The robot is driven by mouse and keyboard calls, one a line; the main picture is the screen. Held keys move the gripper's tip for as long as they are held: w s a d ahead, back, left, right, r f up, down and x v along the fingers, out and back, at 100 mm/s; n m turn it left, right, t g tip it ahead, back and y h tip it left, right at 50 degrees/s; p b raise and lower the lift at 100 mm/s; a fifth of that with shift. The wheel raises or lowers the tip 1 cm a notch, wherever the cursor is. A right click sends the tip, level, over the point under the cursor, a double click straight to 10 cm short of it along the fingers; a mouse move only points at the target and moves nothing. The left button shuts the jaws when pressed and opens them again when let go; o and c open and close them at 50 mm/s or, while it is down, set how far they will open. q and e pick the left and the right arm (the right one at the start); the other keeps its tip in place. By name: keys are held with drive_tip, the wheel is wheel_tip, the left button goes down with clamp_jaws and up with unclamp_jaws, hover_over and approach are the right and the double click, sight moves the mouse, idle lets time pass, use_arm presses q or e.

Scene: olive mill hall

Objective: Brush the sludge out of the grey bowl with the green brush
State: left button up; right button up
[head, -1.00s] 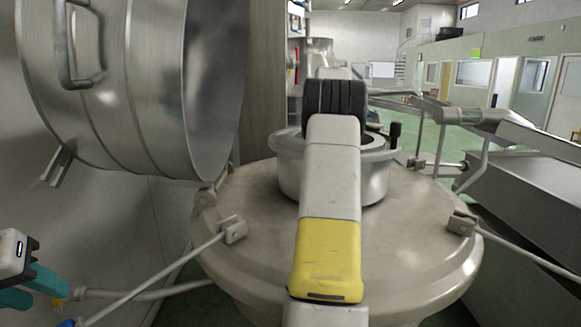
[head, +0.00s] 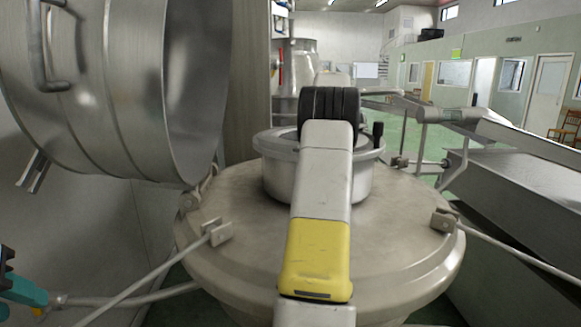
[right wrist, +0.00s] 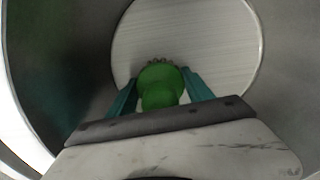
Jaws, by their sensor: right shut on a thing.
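The grey bowl (head: 278,176) is a short open metal cylinder in the middle of the head view, on a wide round machine top. My right arm reaches over its near rim, and the arm hides my right gripper there. In the right wrist view my right gripper (right wrist: 160,92) is shut on the green brush (right wrist: 160,88), whose bristle end points at a round, pale metal floor (right wrist: 190,38) inside dark curved walls. I cannot make out any sludge. My left gripper (head: 20,291) shows only partly at the left edge, teal and away from the bowl; its opening is cut off.
A large open metal drum or lid (head: 110,90) stands at the left. The round machine top (head: 390,235) carries clamp rods on both sides. Metal rails (head: 440,112) and a grey trough (head: 515,195) are at the right. Green floor lies beyond.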

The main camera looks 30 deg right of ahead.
drive_tip(key=shift+s+d, duration=0.3)
drive_tip(key=shift+d, duration=0.2)
drive_tip(key=shift+a, duration=0.1)
drive_tip(key=shift+w+a, duration=0.35)
drive_tip(key=shift+a, duration=0.25)
drive_tip(key=shift+w+a, duration=0.35)
drive_tip(key=shift+a, duration=0.2)
drive_tip(key=shift+w+a+f, duration=0.1)
drive_tip(key=shift+w+a, duration=0.25)
drive_tip(key=shift+a, duration=0.3)
drive_tip(key=shift+w+a+f, duration=0.1)
drive_tip(key=shift+w+a, duration=0.3)
drive_tip(key=shift+a, duration=0.3)
drive_tip(key=shift+w+a+f, duration=0.1)
drive_tip(key=shift+w+a, duration=0.25)
drive_tip(key=shift+a, duration=0.3)
drive_tip(key=shift+w+a+r, duration=0.1)
drive_tip(key=shift+w+a, duration=0.3)
drive_tip(key=shift+a, duration=0.3)
drive_tip(key=shift+w+a+r, duration=0.1)
drive_tip(key=shift+w+a, duration=0.25)
drive_tip(key=shift+a, duration=0.35)
drive_tip(key=shift+d+r, duration=0.1)
drive_tip(key=shift+r, duration=2.95)
drive_tip(key=shift+r, duration=0.1)
